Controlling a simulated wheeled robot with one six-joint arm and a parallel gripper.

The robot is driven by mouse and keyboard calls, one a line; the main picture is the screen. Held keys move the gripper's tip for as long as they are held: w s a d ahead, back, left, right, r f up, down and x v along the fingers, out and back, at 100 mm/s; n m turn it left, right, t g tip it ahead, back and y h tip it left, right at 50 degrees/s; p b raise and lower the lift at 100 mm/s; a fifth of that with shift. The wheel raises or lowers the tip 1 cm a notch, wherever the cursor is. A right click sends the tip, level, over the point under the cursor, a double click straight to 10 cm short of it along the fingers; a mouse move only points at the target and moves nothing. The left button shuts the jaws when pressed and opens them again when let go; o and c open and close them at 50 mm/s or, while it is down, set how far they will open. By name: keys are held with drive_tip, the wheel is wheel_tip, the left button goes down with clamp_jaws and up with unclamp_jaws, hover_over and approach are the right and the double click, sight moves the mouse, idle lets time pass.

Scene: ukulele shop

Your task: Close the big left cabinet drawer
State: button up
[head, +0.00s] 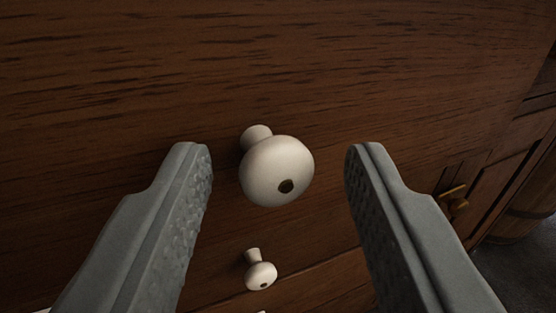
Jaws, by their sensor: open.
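A dark brown wooden drawer front (300,60) fills most of the head view. A round white knob (277,172) with a dark centre sticks out from it. My gripper (280,165) is open, with one grey finger on each side of this knob and a clear gap to it on both sides. I cannot tell how far the drawer is pulled out, and its edges are mostly out of view.
A second, smaller-looking white knob (261,275) shows lower down. At the right are a panelled wooden door with a brass handle (455,195), a round wooden container (525,222) and dark floor (520,275).

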sight(242, 139)
clamp_jaws()
drive_tip(key=shift+w+a, duration=0.3)
drive_tip(key=shift+w, duration=0.65)
drive_tip(key=shift+w+a, duration=0.3)
drive_tip(key=shift+w, duration=0.6)
unclamp_jaws()
drive_tip(key=s+a, duration=0.1)
drive_tip(key=s, duration=1.6)
drive_tip(key=shift+s+a, duration=0.15)
drive_tip(key=shift+a, duration=0.05)
